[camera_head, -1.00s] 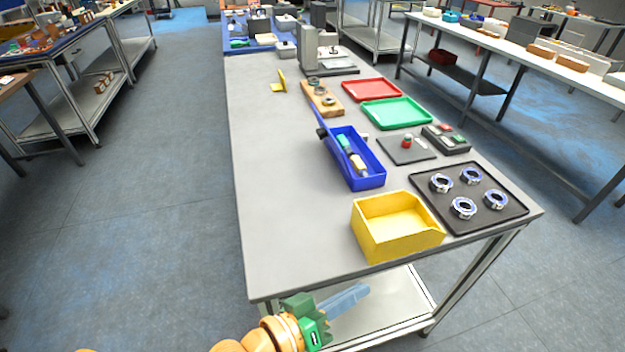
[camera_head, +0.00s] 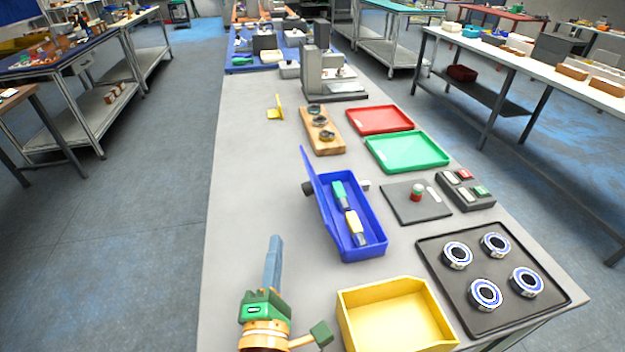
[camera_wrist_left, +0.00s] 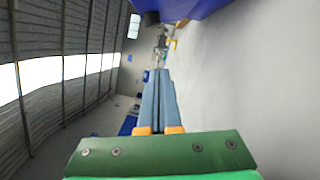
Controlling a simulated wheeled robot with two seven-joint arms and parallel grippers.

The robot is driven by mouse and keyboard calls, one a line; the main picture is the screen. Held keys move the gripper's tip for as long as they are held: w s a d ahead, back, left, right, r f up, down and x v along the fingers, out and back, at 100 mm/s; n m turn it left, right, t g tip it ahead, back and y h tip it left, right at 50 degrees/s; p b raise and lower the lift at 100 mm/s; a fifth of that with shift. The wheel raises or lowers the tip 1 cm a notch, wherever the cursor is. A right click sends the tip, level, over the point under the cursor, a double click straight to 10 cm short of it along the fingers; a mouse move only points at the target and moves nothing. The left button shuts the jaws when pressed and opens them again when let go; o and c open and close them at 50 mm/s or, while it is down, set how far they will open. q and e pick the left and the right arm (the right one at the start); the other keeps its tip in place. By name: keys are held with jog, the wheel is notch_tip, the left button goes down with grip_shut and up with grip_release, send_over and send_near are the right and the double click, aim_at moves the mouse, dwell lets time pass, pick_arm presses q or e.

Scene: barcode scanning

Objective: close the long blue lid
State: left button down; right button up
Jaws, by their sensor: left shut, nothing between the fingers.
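The long blue lid (camera_head: 317,197) stands open, tilted up along the left side of the blue box (camera_head: 374,222). Inside the box lie a green-and-white item (camera_head: 341,195) and a yellow-and-white item (camera_head: 354,228). My left gripper (camera_head: 273,243) is over the near left part of the table, left of the box and apart from the lid, its fingers together and empty. In the left wrist view the closed fingers (camera_wrist_left: 167,82) point ahead, and a blue surface (camera_wrist_left: 190,8) shows at the top edge. My right gripper is not in view.
A yellow bin (camera_head: 395,318) stands at the near edge, with a black tray (camera_head: 450,300) of several rings to its right. A dark round part (camera_head: 308,188) sits beside the lid. Green (camera_head: 405,151) and red (camera_head: 380,119) trays lie behind. The table's left strip is clear.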

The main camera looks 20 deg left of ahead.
pick_arm(q)
jog(key=shift+w+a+r, duration=0.15)
jog(key=shift+w+r, duration=0.05)
jog(key=shift+w, duration=0.1)
jog(key=w+a+p, duration=0.1)
jog(key=w+a+r+p, duration=0.1)
jog(key=shift+r+p, duration=0.3)
jog(key=x, duration=0.4)
jog(key=shift+w+f+p, duration=0.3)
jog(key=shift+w+p, duration=0.05)
jog(key=shift+w+d+r+p, duration=0.15)
jog(key=shift+w+d+r, duration=0.1)
jog(key=shift+w+d, duration=0.3)
jog(key=shift+w+d+r+p, duration=0.15)
jog(key=shift+w+d+r, duration=0.05)
jog(key=shift+w+d, duration=0.4)
jog(key=shift+w+d+r, duration=0.1)
jog(key=shift+w+d, duration=0.05)
jog(key=shift+d, duration=0.15)
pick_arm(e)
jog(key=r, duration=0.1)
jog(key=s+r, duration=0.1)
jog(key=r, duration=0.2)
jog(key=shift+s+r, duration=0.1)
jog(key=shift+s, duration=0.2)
pick_arm(q)
jog(key=shift+w, duration=0.1)
